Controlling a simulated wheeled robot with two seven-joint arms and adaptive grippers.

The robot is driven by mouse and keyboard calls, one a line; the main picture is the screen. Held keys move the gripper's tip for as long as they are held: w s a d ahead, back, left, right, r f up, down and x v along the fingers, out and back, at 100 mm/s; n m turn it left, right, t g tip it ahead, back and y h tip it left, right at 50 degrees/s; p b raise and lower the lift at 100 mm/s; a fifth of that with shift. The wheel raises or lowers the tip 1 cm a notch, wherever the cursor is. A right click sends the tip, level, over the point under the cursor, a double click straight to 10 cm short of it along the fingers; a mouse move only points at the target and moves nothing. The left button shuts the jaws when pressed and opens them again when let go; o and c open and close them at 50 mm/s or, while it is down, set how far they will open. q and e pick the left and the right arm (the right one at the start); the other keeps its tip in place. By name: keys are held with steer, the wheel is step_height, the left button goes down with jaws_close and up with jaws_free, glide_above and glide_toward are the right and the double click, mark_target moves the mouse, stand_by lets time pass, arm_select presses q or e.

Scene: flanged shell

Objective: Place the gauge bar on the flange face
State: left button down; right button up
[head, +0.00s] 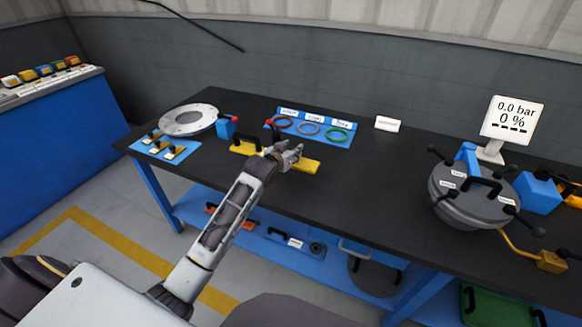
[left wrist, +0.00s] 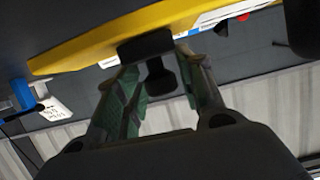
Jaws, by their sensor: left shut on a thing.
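The gauge bar (head: 306,164) is a long yellow bar with black handles, near the middle-left of the black table. My left gripper (head: 291,151) is over its right half, shut on it. In the left wrist view, the bar (left wrist: 100,49) crosses the top, with a black handle (left wrist: 160,78) between the fingers of my left gripper (left wrist: 160,70). I cannot tell whether the bar touches the table. A round pale grey flange (head: 187,105) with a darker centre lies at the table's left end, left of the bar. My right gripper is not in view.
A blue tray (head: 297,138) with several coloured rings lies behind the bar. A small blue block (head: 226,128) stands between flange and bar. A blue mat (head: 165,153) with small parts is in front of the flange. A grey lidded vessel (head: 470,193) stands right. The table's middle is clear.

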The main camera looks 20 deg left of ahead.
arm_select(q)
step_height(320, 180, down, 2)
steer(key=shift+f, duration=1.85)
steer(key=shift+f+b, duration=0.3)
steer(key=shift+f, duration=0.2)
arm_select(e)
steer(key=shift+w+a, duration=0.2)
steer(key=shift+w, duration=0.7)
